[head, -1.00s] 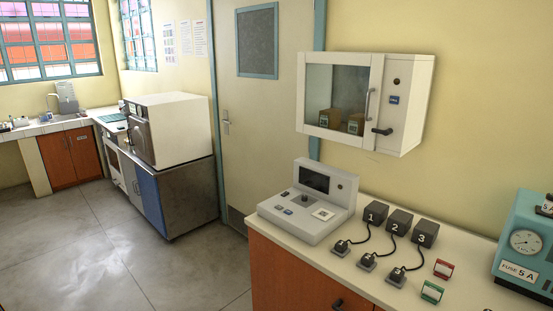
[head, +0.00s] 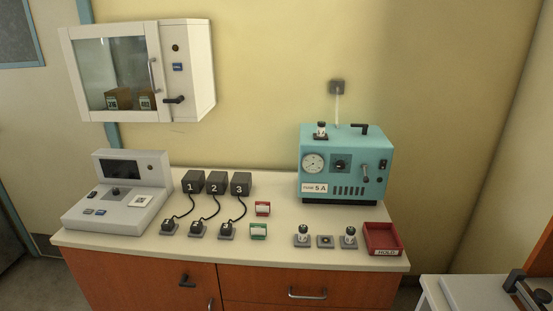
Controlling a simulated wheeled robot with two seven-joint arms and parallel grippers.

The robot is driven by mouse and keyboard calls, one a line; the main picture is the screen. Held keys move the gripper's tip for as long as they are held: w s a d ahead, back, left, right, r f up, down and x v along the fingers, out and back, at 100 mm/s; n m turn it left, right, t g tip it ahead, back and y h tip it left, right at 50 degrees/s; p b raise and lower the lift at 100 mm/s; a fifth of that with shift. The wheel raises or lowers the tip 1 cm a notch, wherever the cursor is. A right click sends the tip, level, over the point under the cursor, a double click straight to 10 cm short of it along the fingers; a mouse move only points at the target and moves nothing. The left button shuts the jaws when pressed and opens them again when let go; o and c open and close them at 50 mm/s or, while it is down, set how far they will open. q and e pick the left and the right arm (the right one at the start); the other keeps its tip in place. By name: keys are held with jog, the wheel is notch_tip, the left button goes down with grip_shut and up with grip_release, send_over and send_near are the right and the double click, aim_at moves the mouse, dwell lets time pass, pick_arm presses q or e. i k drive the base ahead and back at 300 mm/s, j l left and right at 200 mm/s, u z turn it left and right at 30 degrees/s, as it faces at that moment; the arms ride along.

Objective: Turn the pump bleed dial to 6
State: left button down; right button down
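A teal pump unit (head: 344,165) stands at the right of the counter against the wall. Its front has a round gauge (head: 313,163), a dark square dial (head: 341,164) to the right of the gauge, a small lever at the right and a label reading "FUSE 5 A". The dial's numbers and pointer are too small to read. I cannot tell which dial is the bleed dial by any marking. Neither of my grippers is in view.
Numbered boxes 1, 2 and 3 (head: 216,183) have cables to small plugs in front. A grey console (head: 118,193) stands at left. Small bottles, a red tray (head: 382,238) marked "HOLD" and red and green cards lie nearby. A glass-front cabinet (head: 140,72) hangs above.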

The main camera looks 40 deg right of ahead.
aim_at(340, 165)
jog(key=z, duration=1.7)
